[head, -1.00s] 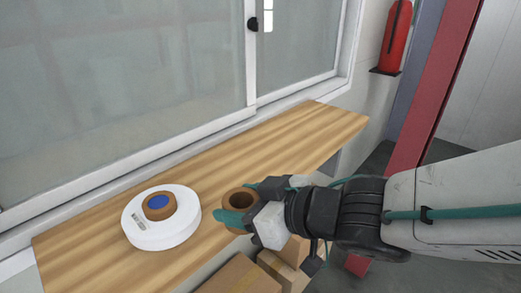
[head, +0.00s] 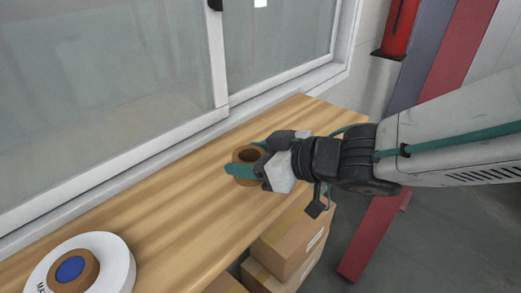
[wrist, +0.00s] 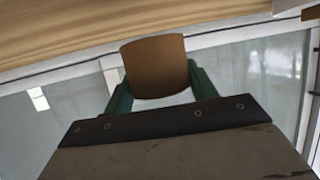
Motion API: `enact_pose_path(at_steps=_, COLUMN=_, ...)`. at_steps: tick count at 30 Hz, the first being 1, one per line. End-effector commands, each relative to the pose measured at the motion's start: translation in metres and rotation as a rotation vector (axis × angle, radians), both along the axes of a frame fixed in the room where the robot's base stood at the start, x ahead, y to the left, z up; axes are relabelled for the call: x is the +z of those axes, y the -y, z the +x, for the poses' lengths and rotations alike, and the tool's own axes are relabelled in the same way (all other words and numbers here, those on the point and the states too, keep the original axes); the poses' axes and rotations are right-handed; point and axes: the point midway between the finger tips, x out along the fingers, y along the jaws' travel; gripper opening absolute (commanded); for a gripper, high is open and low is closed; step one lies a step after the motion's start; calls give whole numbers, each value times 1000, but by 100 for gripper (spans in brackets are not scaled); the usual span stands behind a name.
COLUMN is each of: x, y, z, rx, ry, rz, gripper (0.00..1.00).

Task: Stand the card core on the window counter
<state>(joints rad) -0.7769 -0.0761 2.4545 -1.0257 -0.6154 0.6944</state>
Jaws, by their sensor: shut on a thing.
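The card core (head: 246,154) is a short brown tube, upright with its open end up, over the wooden window counter (head: 190,205). My gripper (head: 247,159) is shut on it, with one green finger on each side. I cannot tell whether its base touches the counter or hangs just above it. In the wrist view the core (wrist: 155,66) shows as a brown block between the green fingers, and the counter (wrist: 60,32) shows along the top. The core's lower end is partly hidden by a finger in the head view.
A white round reel (head: 118,262) with a brown, blue-centred core lies on the counter at the lower left. The sliding window (head: 100,90) runs behind. Cardboard boxes (head: 292,238) stand below the front edge. A red post (head: 455,60) and fire extinguisher (head: 399,28) are at the right.

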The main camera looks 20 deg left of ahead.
Motion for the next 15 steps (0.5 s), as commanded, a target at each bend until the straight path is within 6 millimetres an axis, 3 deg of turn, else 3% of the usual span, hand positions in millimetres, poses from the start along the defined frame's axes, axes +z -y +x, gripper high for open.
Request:
enact_pose_path(at_steps=3, x=-4, y=1, z=35, rx=-6, ry=-1, rz=-2, gripper=34)
enact_pose_path(at_steps=9, x=-8, y=2, z=82, rx=-5, ry=-1, rz=0, gripper=34)
enact_pose_path(at_steps=15, x=-10, y=3, z=101, rx=-4, ry=-1, rz=0, gripper=34)
